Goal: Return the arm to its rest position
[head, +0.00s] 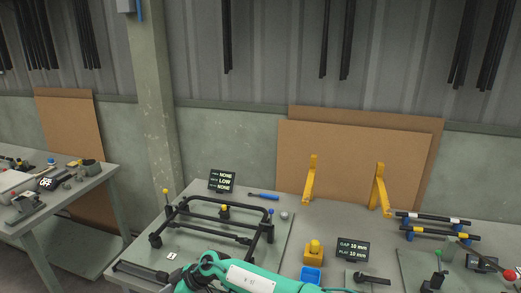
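One of my teal arms (258,277) crosses the bottom edge of the head view, in front of the workbench. Neither gripper's fingers can be made out, and I cannot tell which arm this is. A black tubular lounger frame (213,216) stands on the bench (325,228) beyond the arm. A small yellow and black piece (224,212) sits at its far middle. The arm hides part of the bench's near side.
Two yellow brackets (310,180) (380,189) stand at the back. Striped bars (433,218) lie at right. A blue tray (311,275), a yellow block (314,252) and a gap display (353,249) are near the arm. A status display (221,181) and blue-handled tool (263,196) lie behind the frame.

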